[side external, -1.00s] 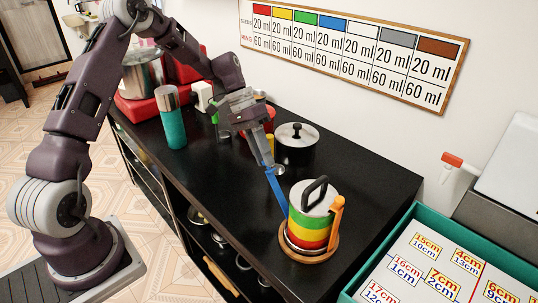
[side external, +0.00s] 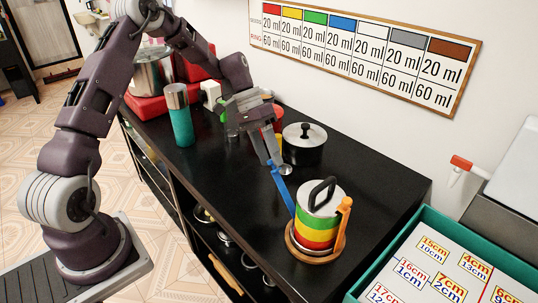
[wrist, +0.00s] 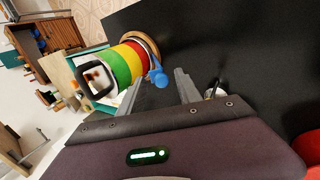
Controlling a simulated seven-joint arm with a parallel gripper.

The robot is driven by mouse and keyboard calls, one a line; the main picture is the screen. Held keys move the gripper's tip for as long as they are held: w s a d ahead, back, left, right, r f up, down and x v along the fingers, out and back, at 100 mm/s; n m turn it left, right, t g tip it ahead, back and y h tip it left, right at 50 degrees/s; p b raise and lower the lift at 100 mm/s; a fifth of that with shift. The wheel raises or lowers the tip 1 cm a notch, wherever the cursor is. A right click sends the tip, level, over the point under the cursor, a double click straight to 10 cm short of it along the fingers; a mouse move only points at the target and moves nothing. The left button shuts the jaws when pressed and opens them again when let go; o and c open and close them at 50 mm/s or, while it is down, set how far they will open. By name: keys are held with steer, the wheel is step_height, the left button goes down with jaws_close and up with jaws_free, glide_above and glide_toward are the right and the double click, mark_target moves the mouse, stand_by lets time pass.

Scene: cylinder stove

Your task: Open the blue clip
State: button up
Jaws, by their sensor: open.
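A blue clip (side external: 281,190) stands on the left side of a striped cylinder (side external: 317,232). In the side view it slants up and away from the cylinder, its top end close to my fingertips. My gripper (side external: 268,160) is open, just above that top end. In the wrist view the rounded blue clip end (wrist: 158,78) shows between the two fingers (wrist: 160,72) of my gripper; I cannot tell whether they touch it. An orange clip (side external: 344,220) stands upright against the cylinder's right side. The cylinder has a black handle (side external: 322,192) on top.
The cylinder rests on a round wooden base (side external: 314,258) on the black counter (side external: 375,190). A teal bottle (side external: 182,125) is farther left. A green-edged tray (side external: 440,265) lies at right. The counter right of the pot is clear.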

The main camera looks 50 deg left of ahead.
steer(key=v, duration=0.7)
steer(key=s+d+r+t+y, duration=0.1)
steer(key=s+d+r+y, duration=0.25)
steer(key=s+r, duration=0.3)
steer(key=s+d+r+t+y, duration=0.1)
steer(key=s+d+r+y, duration=0.1)
steer(key=s+d+r, duration=0.4)
steer(key=s+t, duration=0.3)
steer(key=s, duration=1.3)
steer(key=shift+d+r+t+y, duration=0.25)
steer(key=shift+d+t+y, duration=0.1)
steer(key=shift+d, duration=0.1)
steer(key=shift+w, duration=0.1)
